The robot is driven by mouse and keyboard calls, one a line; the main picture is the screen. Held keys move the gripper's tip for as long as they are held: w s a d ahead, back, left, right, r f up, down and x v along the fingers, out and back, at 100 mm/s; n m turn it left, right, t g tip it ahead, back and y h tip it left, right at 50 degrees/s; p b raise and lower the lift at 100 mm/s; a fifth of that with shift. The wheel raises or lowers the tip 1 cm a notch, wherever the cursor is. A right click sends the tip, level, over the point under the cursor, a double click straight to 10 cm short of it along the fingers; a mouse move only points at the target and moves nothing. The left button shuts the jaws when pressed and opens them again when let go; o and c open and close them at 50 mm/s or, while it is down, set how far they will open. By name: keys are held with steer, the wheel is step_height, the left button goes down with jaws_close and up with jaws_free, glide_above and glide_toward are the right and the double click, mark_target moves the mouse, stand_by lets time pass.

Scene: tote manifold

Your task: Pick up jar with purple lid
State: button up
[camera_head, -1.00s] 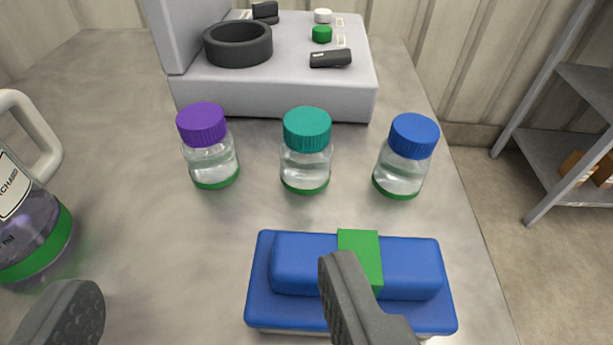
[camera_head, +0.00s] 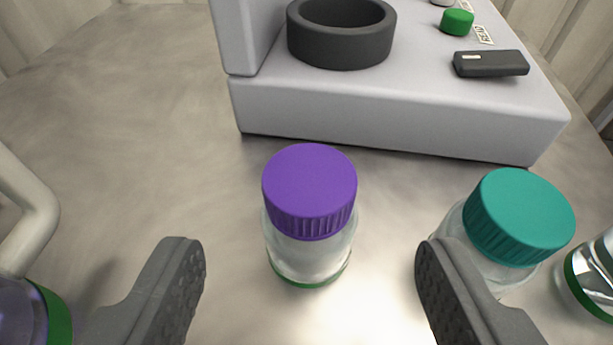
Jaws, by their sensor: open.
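The jar with the purple lid (camera_head: 310,195) stands upright on the grey table, near the middle of the view. Its body is clear, with a green band at the base. My gripper (camera_head: 312,270) is open and empty, one finger at the lower left and one at the lower right. The jar stands between the fingers in the picture, a little beyond them, with a gap on each side. The right finger overlaps the jar with the teal lid (camera_head: 518,220) in the picture and hides part of its body.
A light grey device (camera_head: 400,120) with a dark ring (camera_head: 340,35) stands behind the jars. Another clear jar (camera_head: 592,275) is cut off at the right edge. A bottle with a pale handle (camera_head: 25,220) is at the left edge. The table (camera_head: 130,110) is bare at the back left.

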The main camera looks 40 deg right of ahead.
mark_target(310, 218)
steer(key=shift+x, duration=0.95)
steer(key=shift+b+x, duration=1.2)
steer(key=shift+x, duration=1.4)
steer(key=c, duration=1.1)
